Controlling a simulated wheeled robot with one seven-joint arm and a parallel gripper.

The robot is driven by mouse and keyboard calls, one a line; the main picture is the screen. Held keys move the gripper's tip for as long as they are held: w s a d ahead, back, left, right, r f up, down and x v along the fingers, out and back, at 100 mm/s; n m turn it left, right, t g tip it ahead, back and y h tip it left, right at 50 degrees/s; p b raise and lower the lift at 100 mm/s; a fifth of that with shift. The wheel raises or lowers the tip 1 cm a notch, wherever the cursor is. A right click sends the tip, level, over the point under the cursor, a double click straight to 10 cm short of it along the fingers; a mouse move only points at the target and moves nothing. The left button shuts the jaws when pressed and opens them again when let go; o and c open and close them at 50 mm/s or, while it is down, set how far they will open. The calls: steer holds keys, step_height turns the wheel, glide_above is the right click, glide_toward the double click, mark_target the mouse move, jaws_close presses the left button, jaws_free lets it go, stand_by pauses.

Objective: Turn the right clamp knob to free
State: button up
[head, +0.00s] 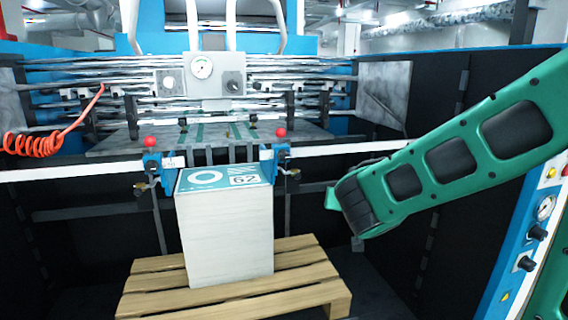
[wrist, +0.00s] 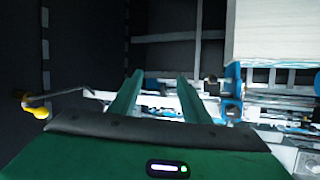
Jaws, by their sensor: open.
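The right clamp is a blue block (head: 282,157) on the white rail, just right of the paper stack. A red ball knob (head: 281,132) stands on top of it, and a dark knob (head: 293,173) shows low at its right side. Which of these is the clamp knob I cannot tell. My gripper (head: 331,198) is right of and below this clamp, apart from it, with its fingers mostly hidden by the wrist. In the wrist view my gripper's two green fingers (wrist: 157,84) stand apart with nothing between them. Blue clamp parts (wrist: 231,85) show to their right, blurred.
The paper stack (head: 228,240) stands on a wooden pallet (head: 320,295) left of my gripper; it also shows in the wrist view (wrist: 275,35). The left clamp (head: 153,163) has another red ball. The white rail (head: 345,148) passes above my gripper. A control panel (head: 535,235) is at far right.

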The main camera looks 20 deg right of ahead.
mark_target(285, 158)
steer(key=w+a+r+n+t+y, duration=0.2)
steer(key=a+r+t, duration=0.1)
steer(key=a, duration=0.4)
steer(key=w+a+r+n+t+y, duration=0.1)
steer(key=w+a+r+t+y, duration=0.15)
steer(key=a, duration=0.45)
steer(key=shift+h, duration=0.25)
steer(key=w, duration=0.7)
steer(key=w+d+r, duration=0.1)
steer(key=w, duration=0.2)
steer(key=shift+w, duration=0.35)
steer(key=c, duration=1)
